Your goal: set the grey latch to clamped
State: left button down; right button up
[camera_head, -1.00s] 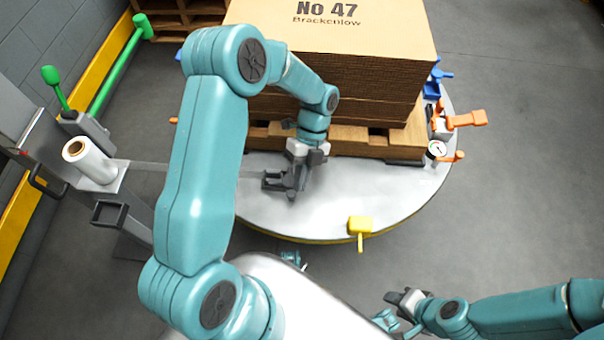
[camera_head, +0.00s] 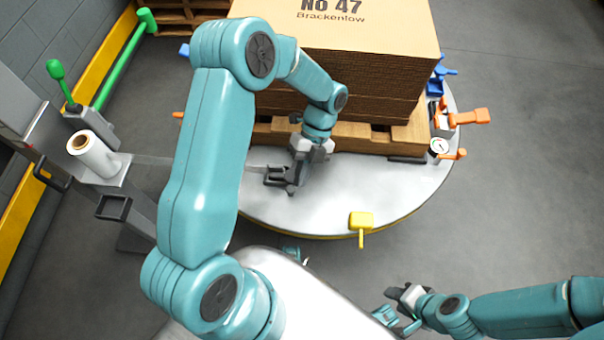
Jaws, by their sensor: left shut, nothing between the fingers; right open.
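A small dark grey piece (camera_head: 273,175), which looks like the grey latch, is on the pale round turntable (camera_head: 330,205) in front of the pallet. My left gripper (camera_head: 292,187) reaches down over the turntable, shut and empty, just right of this piece. The two overlap in the view, so I cannot tell whether they touch, or whether the latch is clamped. My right gripper (camera_head: 407,310) is low at the lower right, open and away from the turntable.
A cardboard stack (camera_head: 340,75) stands on a wooden pallet (camera_head: 350,145) on the turntable. Yellow (camera_head: 361,221), orange (camera_head: 467,117) and blue (camera_head: 437,85) fittings line its rim. A dark bar (camera_head: 407,159) lies by the pallet's right corner. A film roll (camera_head: 92,155) and green lever (camera_head: 60,80) stand left.

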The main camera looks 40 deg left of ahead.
pick_arm(q)
notch_tip(320, 180, up, 20)
jog(key=p, duration=0.4)
jog(key=shift+f+p, duration=0.25)
jog(key=shift+p, duration=0.05)
pick_arm(e)
notch_tip(320, 180, up, 5)
jog(key=shift+f, duration=0.1)
